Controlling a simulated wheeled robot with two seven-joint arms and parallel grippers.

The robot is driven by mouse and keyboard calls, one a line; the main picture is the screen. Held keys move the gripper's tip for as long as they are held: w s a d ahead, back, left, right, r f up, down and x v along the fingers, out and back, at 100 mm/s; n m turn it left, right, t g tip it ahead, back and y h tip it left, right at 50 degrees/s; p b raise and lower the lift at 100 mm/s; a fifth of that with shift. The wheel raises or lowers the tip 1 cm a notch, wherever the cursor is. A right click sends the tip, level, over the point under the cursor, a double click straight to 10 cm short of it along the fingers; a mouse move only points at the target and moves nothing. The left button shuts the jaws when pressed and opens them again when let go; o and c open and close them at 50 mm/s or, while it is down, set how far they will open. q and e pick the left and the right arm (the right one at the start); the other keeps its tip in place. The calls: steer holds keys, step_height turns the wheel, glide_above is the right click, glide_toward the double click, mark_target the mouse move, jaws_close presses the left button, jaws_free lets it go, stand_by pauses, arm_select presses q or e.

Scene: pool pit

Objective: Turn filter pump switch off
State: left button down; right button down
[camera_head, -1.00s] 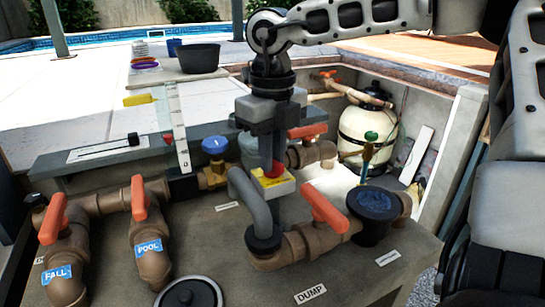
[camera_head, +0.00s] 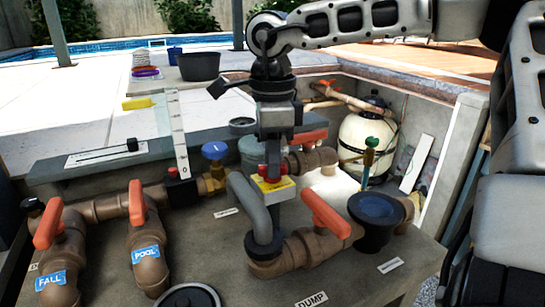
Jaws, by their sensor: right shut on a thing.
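A yellow box (camera_head: 284,191) with a red switch knob (camera_head: 263,171) stands on a grey post behind the curved grey pipe. My right gripper (camera_head: 272,172) points straight down from above, with its fingertips at the red knob. It is shut on the knob, and its fingers hide part of it. Any marking on the switch is too small to read. My left gripper is out of view.
Brown pipes with orange valve handles (camera_head: 325,213) stand close around the switch, with a black-capped fitting (camera_head: 376,207) at right. A blue valve handle (camera_head: 215,150) is at left. A cream tank (camera_head: 361,142) stands behind.

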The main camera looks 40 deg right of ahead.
steer(key=shift+n, duration=1.9)
steer(key=c, duration=1.4)
jaws_free()
step_height(320, 180, up, 16)
steer(key=p, duration=0.1)
